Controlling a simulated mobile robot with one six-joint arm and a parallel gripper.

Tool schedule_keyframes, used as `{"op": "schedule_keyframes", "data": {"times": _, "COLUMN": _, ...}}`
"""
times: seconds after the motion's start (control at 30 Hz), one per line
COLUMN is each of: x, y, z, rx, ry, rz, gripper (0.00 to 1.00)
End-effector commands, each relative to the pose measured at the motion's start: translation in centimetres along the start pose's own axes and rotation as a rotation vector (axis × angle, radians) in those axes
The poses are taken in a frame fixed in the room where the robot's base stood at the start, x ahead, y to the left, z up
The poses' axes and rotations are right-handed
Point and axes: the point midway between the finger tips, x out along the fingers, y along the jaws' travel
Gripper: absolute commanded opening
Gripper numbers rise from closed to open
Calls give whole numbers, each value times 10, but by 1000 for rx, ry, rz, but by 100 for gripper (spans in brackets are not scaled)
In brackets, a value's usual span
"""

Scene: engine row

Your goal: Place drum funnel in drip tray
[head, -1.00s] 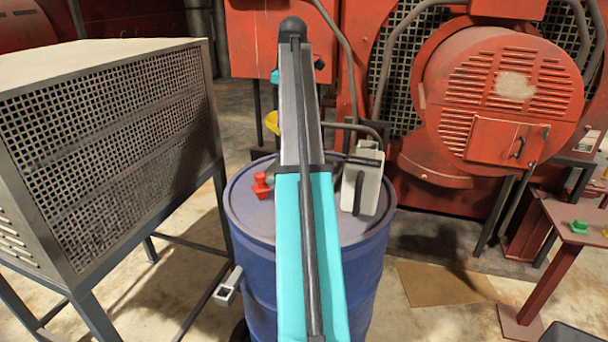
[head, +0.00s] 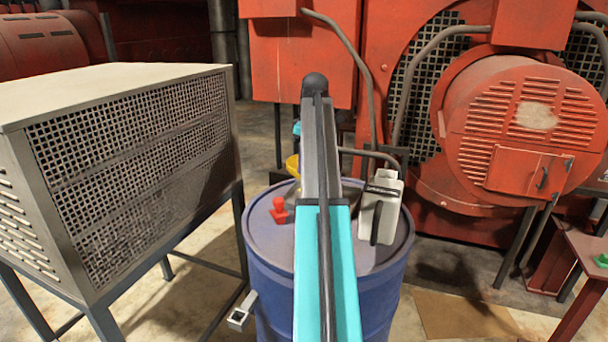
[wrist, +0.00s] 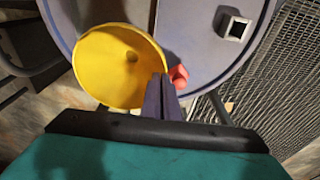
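The yellow drum funnel (wrist: 112,58) shows large in the wrist view, its wide mouth facing the camera. In the head view a small part of the funnel (head: 293,166) shows behind my arm, at the far left edge of the blue drum. My gripper (wrist: 163,80) has its dark fingers close together at the funnel's rim and appears shut on it. The fingers are hidden behind my arm in the head view. Whether the funnel touches the drum top is unclear. I cannot make out a drip tray in either view.
The blue drum (head: 268,240) carries a red fitting (head: 279,210) and a pale jug (head: 381,208). A mesh-sided cabinet (head: 140,150) stands left, red machinery (head: 515,125) behind. A red table (head: 590,247) is at right. Some floor is open between drum and table.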

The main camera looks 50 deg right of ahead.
Motion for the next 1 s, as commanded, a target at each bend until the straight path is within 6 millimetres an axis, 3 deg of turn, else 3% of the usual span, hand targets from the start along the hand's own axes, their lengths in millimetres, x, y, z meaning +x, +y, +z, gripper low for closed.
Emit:
{"op": "schedule_keyframes", "data": {"times": 0.5, "x": 36, "y": -1, "z": 5, "rx": 0, "ry": 0, "rz": 0, "gripper": 0}}
{"op": "schedule_keyframes", "data": {"times": 0.93, "x": 40, "y": -1, "z": 6, "rx": 0, "ry": 0, "rz": 0, "gripper": 0}}
{"op": "schedule_keyframes", "data": {"times": 1.0, "x": 39, "y": -1, "z": 6, "rx": 0, "ry": 0, "rz": 0, "gripper": 12}}
